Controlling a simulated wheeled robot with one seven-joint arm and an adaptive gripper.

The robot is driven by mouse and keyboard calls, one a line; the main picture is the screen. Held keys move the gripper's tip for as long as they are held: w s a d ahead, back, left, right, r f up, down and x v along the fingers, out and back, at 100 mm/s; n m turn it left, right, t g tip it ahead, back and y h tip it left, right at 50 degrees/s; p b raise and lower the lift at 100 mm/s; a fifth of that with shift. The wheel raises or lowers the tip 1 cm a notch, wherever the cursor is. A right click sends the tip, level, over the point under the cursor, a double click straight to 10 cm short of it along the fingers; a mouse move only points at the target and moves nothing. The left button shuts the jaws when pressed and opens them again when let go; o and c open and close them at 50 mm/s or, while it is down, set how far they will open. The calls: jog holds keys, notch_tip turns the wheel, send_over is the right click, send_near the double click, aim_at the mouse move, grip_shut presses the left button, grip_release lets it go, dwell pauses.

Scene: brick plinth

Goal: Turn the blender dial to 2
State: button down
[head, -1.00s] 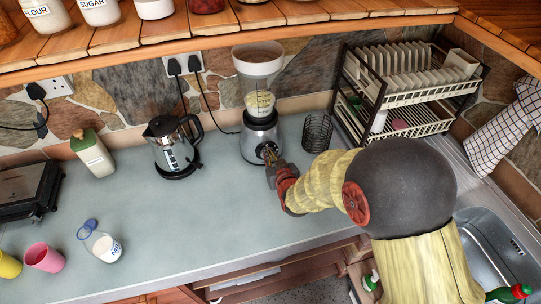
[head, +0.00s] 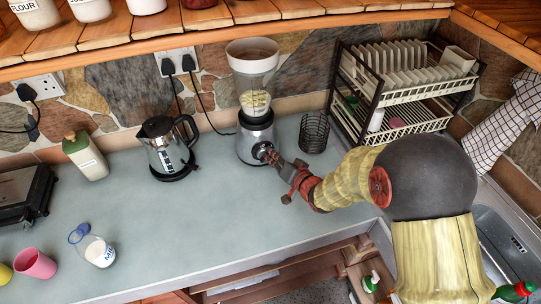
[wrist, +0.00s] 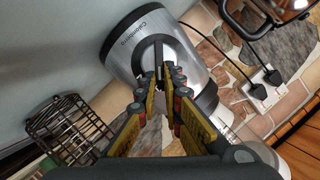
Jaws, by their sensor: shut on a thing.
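The blender (head: 254,139) stands on the counter against the stone wall, with a silver base and a clear jar holding pale pieces. Its dial (wrist: 157,52) is on the front of the silver base, tilted in the wrist view. My gripper (wrist: 160,80) is shut on the dial, with its fingertips on both sides of the dark grip bar. In the head view my gripper (head: 270,156) reaches the blender from the front right. The fingers cover part of the dial, and I cannot read its numbers or its setting.
A kettle (head: 168,150) stands left of the blender. A wire mesh holder (head: 314,133) stands close on its right, before a dish rack (head: 410,90). A milk bottle (head: 97,250) and a pink cup (head: 36,263) are front left. The counter's middle is clear.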

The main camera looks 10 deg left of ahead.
jog(key=m, duration=0.1)
jog(key=m+y, duration=0.1)
jog(key=f+m+y, duration=0.1)
jog(key=shift+w+d+f+m, duration=0.1)
jog(key=shift+w+d+m, duration=0.2)
jog(key=shift+d, duration=0.1)
jog(key=m, duration=0.1)
jog(key=f+m+y, duration=0.1)
jog(key=m, duration=0.1)
jog(key=shift+d, duration=0.15)
jog(key=shift+f+m+y+b, duration=0.15)
jog(key=shift+m+y+b, duration=0.3)
jog(key=shift+m, duration=0.35)
jog(key=c, duration=1.9)
grip_release()
jog(key=v, duration=1.2)
jog(key=shift+f, duration=0.2)
